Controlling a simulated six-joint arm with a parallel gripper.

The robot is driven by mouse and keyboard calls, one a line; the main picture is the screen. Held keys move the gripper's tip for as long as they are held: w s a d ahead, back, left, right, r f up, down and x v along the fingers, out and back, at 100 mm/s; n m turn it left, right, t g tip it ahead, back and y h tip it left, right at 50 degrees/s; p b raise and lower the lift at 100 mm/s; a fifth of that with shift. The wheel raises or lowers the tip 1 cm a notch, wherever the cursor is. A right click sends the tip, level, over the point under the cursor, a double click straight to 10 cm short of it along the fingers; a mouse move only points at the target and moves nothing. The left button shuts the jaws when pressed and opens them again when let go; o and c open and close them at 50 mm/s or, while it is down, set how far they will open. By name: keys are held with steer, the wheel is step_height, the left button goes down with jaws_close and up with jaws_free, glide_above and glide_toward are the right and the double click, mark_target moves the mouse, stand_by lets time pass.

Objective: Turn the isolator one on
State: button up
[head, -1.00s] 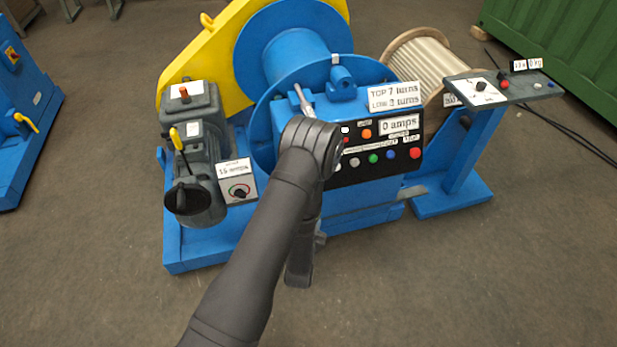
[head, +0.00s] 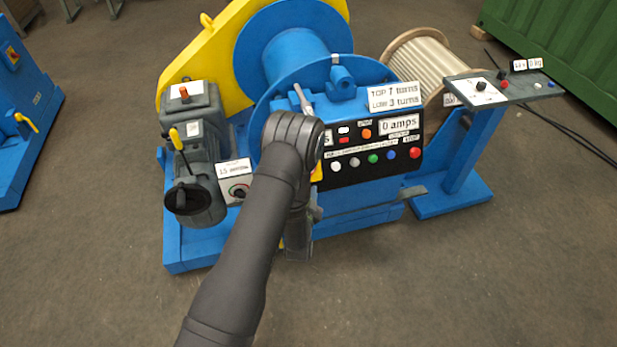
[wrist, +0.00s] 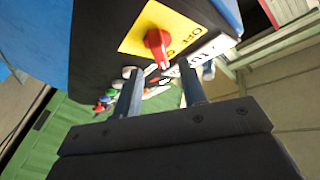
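The isolator is a red rotary knob (wrist: 158,44) on a yellow plate (wrist: 185,30), on the dark panel face in the wrist view. Part of its lettering shows, but I cannot read which mark the knob points to. In the head view only an edge of the yellow plate (head: 317,170) shows beside my arm; the knob is hidden. My gripper (wrist: 160,78) is open and empty, its two fingers apart. In the wrist view the knob appears between and beyond the fingertips, with no clear contact. My arm hides the fingertips in the head view.
The black control panel (head: 347,176) has several coloured buttons close to the right of my arm. A grey motor (head: 190,125) with a small dial box (head: 237,190) stands to the left. A side stand (head: 468,150) is at the right. The floor in front is clear.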

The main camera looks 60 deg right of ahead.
steer(key=shift+x, duration=2.8)
steer(key=shift+a, duration=0.1)
jaws_close()
